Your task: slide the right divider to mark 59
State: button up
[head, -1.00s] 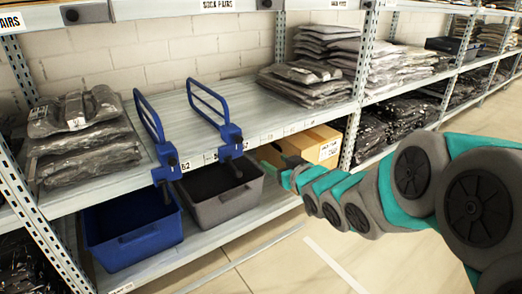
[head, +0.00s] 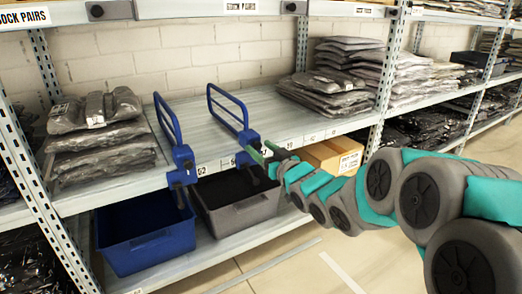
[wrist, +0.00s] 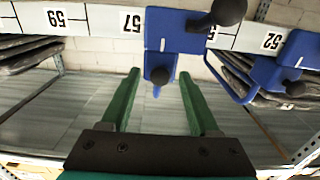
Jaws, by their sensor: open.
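The right divider (head: 246,136) is a blue frame with a clamp on the shelf's front edge. In the wrist view, which is upside down, its blue body (wrist: 175,32) with a dark knob covers the label strip beside mark 57 (wrist: 132,20). Mark 59 (wrist: 55,17) shows farther left there, with bare strip between. My gripper (wrist: 159,76) is open, its green fingers on either side of the divider's narrow blue part; whether they touch it is unclear. In the head view my gripper (head: 264,152) is right at the divider's clamp.
The left divider (head: 183,164) stands near mark 52 (wrist: 271,42). Bagged garments (head: 95,135) lie left of it, and another stack (head: 335,92) lies far right. A blue bin (head: 150,243), a grey bin (head: 240,214) and a carton (head: 335,156) sit below. The shelf right of the right divider is clear up to the stack.

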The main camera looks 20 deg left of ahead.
jog(key=shift+w+a, duration=0.15)
jog(key=shift+a, duration=0.05)
grip_shut()
dwell(0.5)
dwell(0.9)
